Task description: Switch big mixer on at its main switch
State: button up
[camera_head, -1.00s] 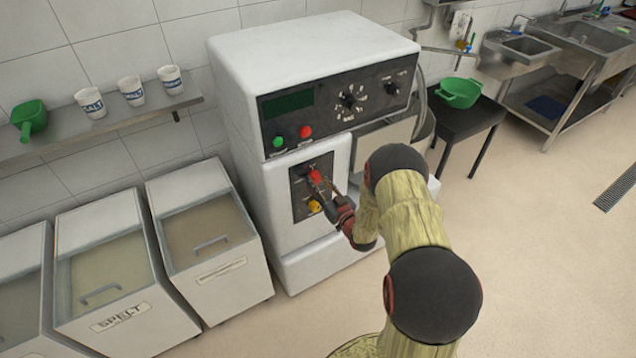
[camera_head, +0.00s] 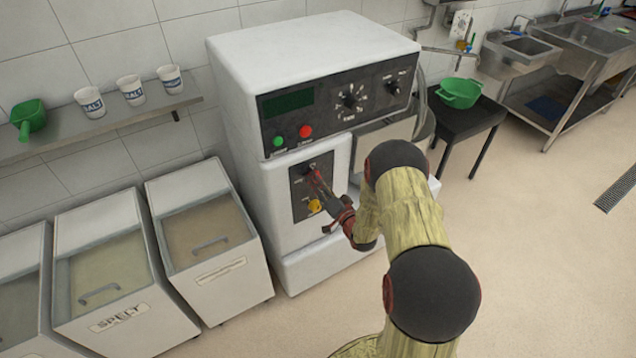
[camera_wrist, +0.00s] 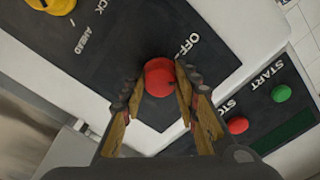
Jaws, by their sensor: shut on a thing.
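The big mixer (camera_head: 250,85) is a white machine with a dark control panel on its upper front. Its main switch, a red round knob (camera_wrist: 159,78), sits on a lower dark switch plate (camera_head: 300,205) beside the lettering "OFF". My gripper (camera_wrist: 157,90) is shut on the red knob, one finger on each side of it in the wrist view. In the head view my gripper (camera_head: 318,182) reaches in from the right and hides much of the knob. The wrist view shows the plate tilted.
A yellow knob (camera_head: 314,206) sits lower on the same plate. Green (camera_head: 278,142) and red (camera_head: 305,131) buttons are above it. Lidded bins (camera_head: 205,240) stand at left, below a shelf (camera_head: 150,112) with cups. A black table (camera_head: 475,115) stands behind at right; the right floor is clear.

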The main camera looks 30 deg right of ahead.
jog(key=shift+r+m+p, duration=0.1)
jog(key=shift+m+p, duration=0.3)
jog(key=shift+m, duration=3.8)
jog(key=o, duration=1.2)
jog(key=shift+c, duration=0.2)
jog(key=s, duration=1.2)
jog(key=shift+d, duration=0.2)
